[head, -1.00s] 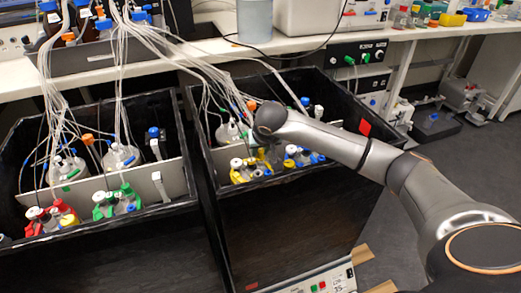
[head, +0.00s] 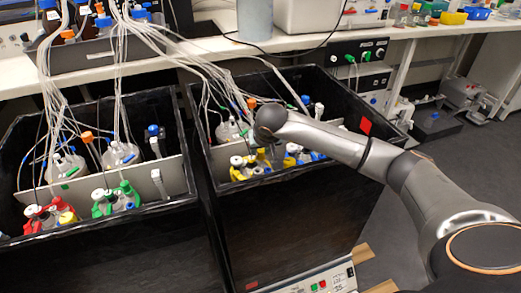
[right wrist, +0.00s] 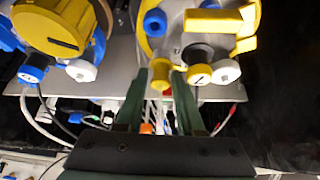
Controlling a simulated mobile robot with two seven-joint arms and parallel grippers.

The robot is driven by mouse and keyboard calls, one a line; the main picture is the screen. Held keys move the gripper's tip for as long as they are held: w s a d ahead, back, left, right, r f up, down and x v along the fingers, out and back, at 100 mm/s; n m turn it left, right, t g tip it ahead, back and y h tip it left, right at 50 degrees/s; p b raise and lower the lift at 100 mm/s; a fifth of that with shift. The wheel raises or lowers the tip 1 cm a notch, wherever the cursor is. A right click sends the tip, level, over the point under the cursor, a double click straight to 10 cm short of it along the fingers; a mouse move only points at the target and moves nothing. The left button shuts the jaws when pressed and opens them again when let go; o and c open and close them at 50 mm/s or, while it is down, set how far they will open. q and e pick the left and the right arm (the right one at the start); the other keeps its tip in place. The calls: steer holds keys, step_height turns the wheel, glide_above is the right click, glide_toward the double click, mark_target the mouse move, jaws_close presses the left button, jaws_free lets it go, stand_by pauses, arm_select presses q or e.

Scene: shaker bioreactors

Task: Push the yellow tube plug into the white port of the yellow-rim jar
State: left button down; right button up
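The yellow-rim jar (right wrist: 203,22) shows at the top of the right wrist view, with its white port (right wrist: 227,71) on the near right side beside a yellow cap with a dark mark (right wrist: 201,72). My right gripper (right wrist: 169,78) has its dark green fingers close together, shut on a small yellow tube plug (right wrist: 161,77) at the tips. The plug is left of the white port and apart from it. In the head view, my right wrist (head: 270,120) hangs over the right black box and hides the fingers and plug. My left gripper is not visible.
Another yellow-gripped jar (right wrist: 65,28) with blue and white ports stands to the left. A metal divider (right wrist: 120,55) runs behind the jars. Many thin tubes (head: 205,68) cross above the boxes. The left black box (head: 95,225) holds red- and green-rim jars.

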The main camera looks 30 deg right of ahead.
steer(key=o, duration=0.3)
steer(key=shift+o, duration=0.2)
steer(key=shift+r, duration=0.25)
steer(key=p+v, duration=0.1)
steer(key=v, duration=1.1)
steer(key=shift+p, duration=0.4)
steer(key=shift+s, duration=0.1)
